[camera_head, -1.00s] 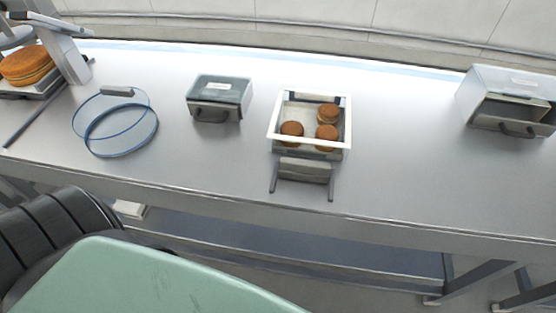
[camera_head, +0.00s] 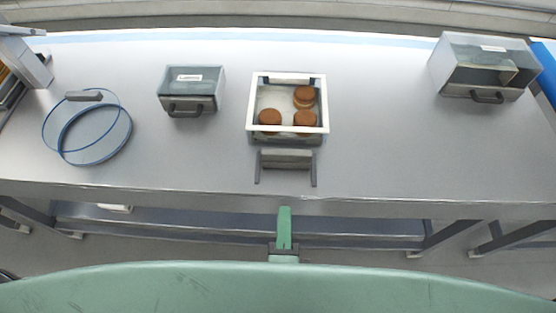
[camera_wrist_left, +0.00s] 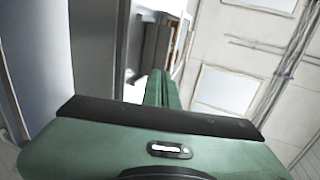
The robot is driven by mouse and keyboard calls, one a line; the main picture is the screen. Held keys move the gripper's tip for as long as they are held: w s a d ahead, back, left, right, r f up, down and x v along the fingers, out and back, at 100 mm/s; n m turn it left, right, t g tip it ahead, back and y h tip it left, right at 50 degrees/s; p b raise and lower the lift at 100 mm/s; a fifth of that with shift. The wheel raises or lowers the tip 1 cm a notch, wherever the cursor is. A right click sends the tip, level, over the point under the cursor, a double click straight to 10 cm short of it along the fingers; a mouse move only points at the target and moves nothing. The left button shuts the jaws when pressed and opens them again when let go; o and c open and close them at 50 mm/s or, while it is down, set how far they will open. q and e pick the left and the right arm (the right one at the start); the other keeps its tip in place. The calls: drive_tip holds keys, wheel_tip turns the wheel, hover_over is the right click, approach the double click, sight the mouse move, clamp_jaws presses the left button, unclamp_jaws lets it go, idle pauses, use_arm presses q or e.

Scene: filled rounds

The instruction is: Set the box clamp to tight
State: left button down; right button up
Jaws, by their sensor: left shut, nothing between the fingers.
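The box (camera_head: 250,108) has a white rim and an open top, and several round brown pieces lie inside. Its clamp (camera_head: 286,159) is a grey bar between two dark side arms, at the box's front and extending toward the table's front edge. My left gripper (camera_head: 285,212) is green, its fingers shut together and empty. In the head view it shows in front of the table edge, below the clamp and apart from it. In the left wrist view the shut fingers (camera_wrist_left: 161,82) point toward grey upright parts that I cannot identify surely. My right gripper is not in view.
A lidded box (camera_head: 190,103) with a dark handle stands to the left, beside a blue-edged round sieve (camera_head: 64,141). A larger clear-fronted box (camera_head: 484,96) stands at the right. The table (camera_head: 385,130) is bare between the open box and that one.

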use_arm(q)
drive_tip(key=b, duration=0.2)
approach(287, 157)
drive_tip(key=x, duration=0.5)
drive_tip(key=shift+f, duration=0.25)
drive_tip(key=shift+w, duration=0.8)
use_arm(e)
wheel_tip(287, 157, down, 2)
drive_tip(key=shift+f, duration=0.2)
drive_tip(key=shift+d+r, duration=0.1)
